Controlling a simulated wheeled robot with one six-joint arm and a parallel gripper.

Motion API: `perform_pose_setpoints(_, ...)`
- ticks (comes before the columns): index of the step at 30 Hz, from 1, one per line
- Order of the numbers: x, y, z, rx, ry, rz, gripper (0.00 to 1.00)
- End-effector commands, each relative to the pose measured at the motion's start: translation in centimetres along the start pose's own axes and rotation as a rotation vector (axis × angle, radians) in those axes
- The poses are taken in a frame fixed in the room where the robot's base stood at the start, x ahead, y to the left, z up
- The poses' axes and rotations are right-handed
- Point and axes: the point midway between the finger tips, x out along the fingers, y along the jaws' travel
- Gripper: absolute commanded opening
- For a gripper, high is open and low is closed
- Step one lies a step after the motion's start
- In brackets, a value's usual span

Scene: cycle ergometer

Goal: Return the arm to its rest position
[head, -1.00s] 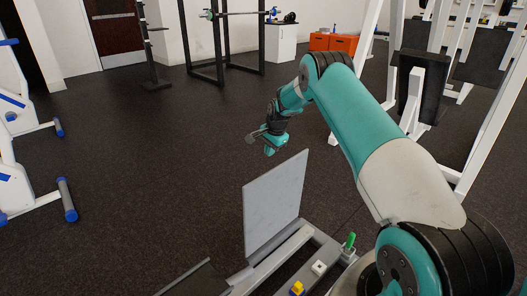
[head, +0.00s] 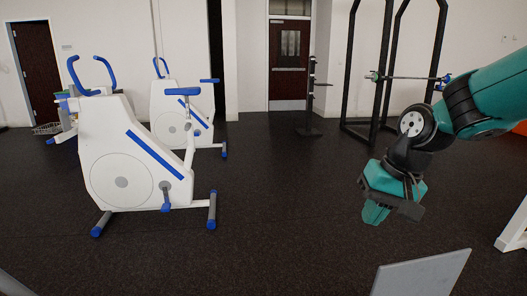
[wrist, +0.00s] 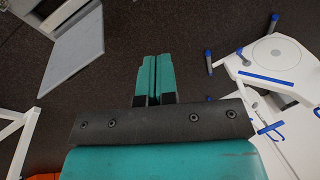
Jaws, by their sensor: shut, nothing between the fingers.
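My teal arm reaches in from the right edge of the head view. My gripper (head: 374,213) hangs in the air at the right, pointing down, above and to the left of a grey panel. In the wrist view my gripper (wrist: 154,62) has its two teal fingers side by side, shut with nothing between them. It touches nothing that I can see. The cycle ergometer (head: 125,160), white with blue handles and pedals, stands at the left of the head view. In the wrist view it seems to show at the right (wrist: 275,60).
The grey panel (head: 420,274) rises at the bottom right and also shows in the wrist view (wrist: 75,50). A second white bike (head: 170,115) stands behind the first. A black rack (head: 385,65) with a barbell is at the back right. The dark floor between is clear.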

Motion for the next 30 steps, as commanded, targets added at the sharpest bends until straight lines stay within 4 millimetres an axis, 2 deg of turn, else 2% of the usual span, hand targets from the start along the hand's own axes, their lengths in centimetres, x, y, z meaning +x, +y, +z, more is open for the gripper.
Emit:
perform_pose_setpoints(1, -0.9, -1.5, 3.2, -0.101, -0.013, -0.015, 0.00)
perform_pose_setpoints(6, -2.3, -3.8, 11.9, -0.382, -0.057, -0.058, 0.00)
perform_pose_setpoints(12, -2.8, -4.2, 20.3, -0.647, -0.094, -0.105, 0.00)
perform_pose_setpoints(14, -3.1, -4.2, 22.3, -0.712, -0.104, -0.118, 0.00)
perform_pose_setpoints(15, -5.0, -4.8, 21.5, -0.699, -0.102, -0.115, 0.00)
perform_pose_setpoints(20, -8.4, -5.8, 21.0, -0.693, -0.103, -0.114, 0.00)
perform_pose_setpoints(27, -14.2, -7.6, 20.4, -0.691, -0.103, -0.114, 0.00)
perform_pose_setpoints(30, -15.8, -8.1, 20.2, -0.690, -0.103, -0.114, 0.00)
